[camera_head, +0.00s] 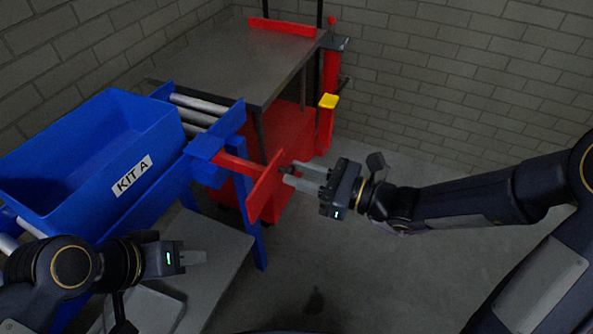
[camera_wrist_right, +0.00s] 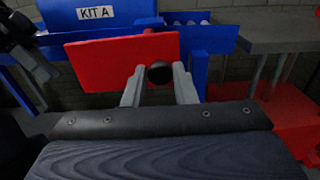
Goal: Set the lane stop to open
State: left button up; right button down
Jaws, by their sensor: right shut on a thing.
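The lane stop is a red plate (camera_head: 265,188) on a red arm at the end of the blue roller lane (camera_head: 215,140). In the right wrist view the red plate (camera_wrist_right: 105,60) stands across the lane's end, with a dark round knob (camera_wrist_right: 159,73) in front of it. My right gripper (camera_head: 291,174) is shut on this knob, its fingers on both sides in the right wrist view (camera_wrist_right: 158,76). My left gripper (camera_head: 204,257) hangs over the grey surface at the lower left, away from the stop; its finger gap does not show clearly.
A blue bin labelled KIT A (camera_head: 90,165) sits on the rollers behind the stop. A grey-topped table (camera_head: 235,60) with red parts stands beyond, with a yellow-topped red post (camera_head: 327,115). A low grey shelf (camera_head: 215,245) lies below the lane. The floor to the right is clear.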

jog(key=c, duration=1.3)
grip_release()
jog(key=shift+o, duration=0.2)
jog(key=v, duration=0.7)
jog(key=shift+s+d+p, duration=0.15)
jog(key=shift+d+p, duration=0.2)
jog(key=shift+p, duration=0.1)
